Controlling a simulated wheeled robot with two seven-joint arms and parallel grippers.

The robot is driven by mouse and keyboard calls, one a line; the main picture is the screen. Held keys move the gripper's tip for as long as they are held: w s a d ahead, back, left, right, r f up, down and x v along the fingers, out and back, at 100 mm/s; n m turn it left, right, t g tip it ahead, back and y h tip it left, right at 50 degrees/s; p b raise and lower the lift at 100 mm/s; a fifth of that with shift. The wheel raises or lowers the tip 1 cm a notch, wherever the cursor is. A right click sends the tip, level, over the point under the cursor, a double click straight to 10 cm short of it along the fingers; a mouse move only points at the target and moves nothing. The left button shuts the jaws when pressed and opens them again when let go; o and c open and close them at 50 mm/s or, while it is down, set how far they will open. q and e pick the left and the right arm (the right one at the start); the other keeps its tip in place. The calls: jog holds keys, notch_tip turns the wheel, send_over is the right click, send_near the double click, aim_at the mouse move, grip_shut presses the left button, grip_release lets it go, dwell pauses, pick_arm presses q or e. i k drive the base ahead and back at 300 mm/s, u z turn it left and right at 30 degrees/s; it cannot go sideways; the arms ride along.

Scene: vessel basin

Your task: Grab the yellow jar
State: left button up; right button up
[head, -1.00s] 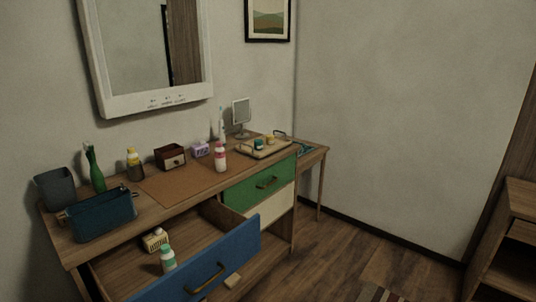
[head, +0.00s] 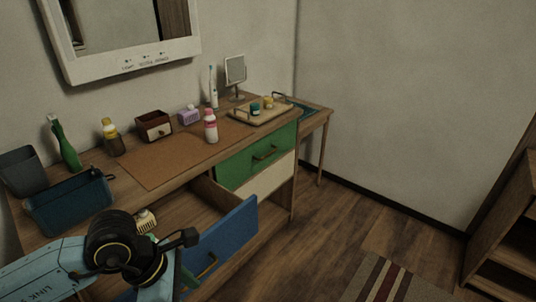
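The yellow jar (head: 268,102) is small and stands on a tan tray (head: 240,118) at the far right end of the dresser top. A teal jar (head: 255,109) stands beside it on the tray. My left arm comes in from the lower left, over the open blue drawer. Its gripper (head: 184,240) is seen small and dark from behind, far from the yellow jar; whether it is open or shut does not show. My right gripper is not in view.
The blue drawer (head: 222,240) stands pulled out at the front. A pink-capped bottle (head: 211,127), a wooden box (head: 153,126), a yellow-capped bottle (head: 113,138), a green bottle (head: 65,145) and a blue bin (head: 70,205) stand on top.

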aim_at(267, 100)
jog(key=i, duration=1.45)
